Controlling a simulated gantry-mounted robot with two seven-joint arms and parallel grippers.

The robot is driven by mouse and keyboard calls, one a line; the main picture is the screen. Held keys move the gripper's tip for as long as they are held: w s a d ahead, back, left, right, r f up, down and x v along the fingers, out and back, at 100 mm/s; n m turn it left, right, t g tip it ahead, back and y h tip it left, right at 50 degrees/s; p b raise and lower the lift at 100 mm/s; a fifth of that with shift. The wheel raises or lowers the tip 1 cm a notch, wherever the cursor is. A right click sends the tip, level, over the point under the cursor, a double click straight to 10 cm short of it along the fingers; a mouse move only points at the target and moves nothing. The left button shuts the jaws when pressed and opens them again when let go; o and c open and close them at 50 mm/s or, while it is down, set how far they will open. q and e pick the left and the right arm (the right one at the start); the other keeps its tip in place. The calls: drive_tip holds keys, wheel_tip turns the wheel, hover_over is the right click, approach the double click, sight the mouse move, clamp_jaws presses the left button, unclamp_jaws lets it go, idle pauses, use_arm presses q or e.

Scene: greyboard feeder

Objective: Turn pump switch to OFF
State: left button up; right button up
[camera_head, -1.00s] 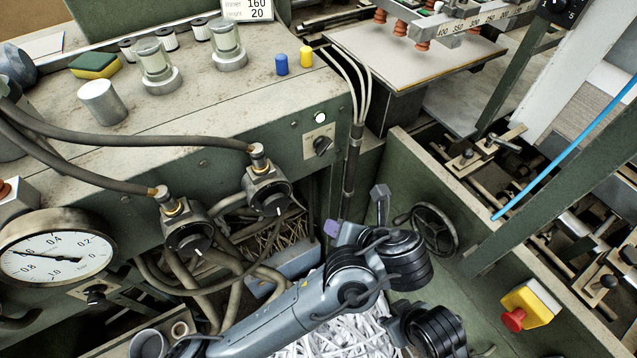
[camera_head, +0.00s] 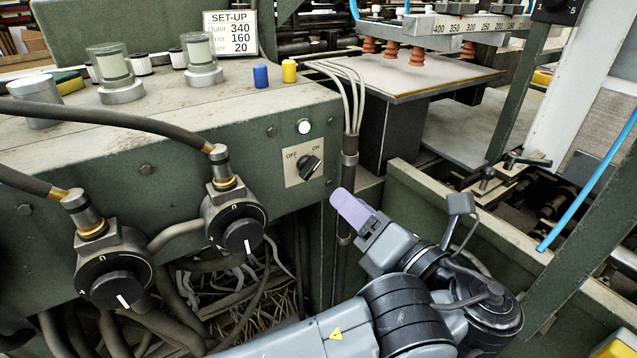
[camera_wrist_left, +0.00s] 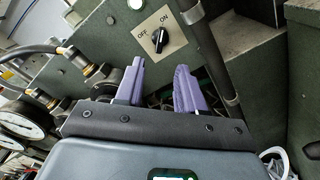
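The pump switch (camera_head: 309,166) is a black knob on a pale plate marked OFF on the left and ON on the right, set in the green machine front. Its pointer leans up and right, toward ON. It also shows in the left wrist view (camera_wrist_left: 158,38), above the fingers. My left gripper (camera_head: 350,208) is below and right of the switch, apart from it. In the left wrist view its two purple fingers (camera_wrist_left: 156,88) stand apart with nothing between them. My right gripper is not in view.
A lit white lamp (camera_head: 304,127) sits above the switch. A vertical pipe with hoses (camera_head: 350,150) runs just right of it. Two black regulator knobs (camera_head: 243,235) with hoses stand out to the left. A green side wall (camera_head: 425,195) lies right of the pipe.

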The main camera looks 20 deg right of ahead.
sight(312, 172)
use_arm(q)
drive_tip(key=w+b, duration=0.1)
drive_tip(key=w, duration=0.1)
drive_tip(key=w+a, duration=0.1)
drive_tip(key=w, duration=0.2)
drive_tip(key=w+b, duration=0.1)
drive_tip(key=w, duration=0.2)
drive_tip(key=shift+w+a+f+b, duration=0.15)
drive_tip(key=shift+w+a+b, duration=0.05)
drive_tip(key=shift+a+b, duration=0.15)
drive_tip(key=shift+w+a, duration=0.1)
drive_tip(key=shift+w, duration=0.55)
clamp_jaws()
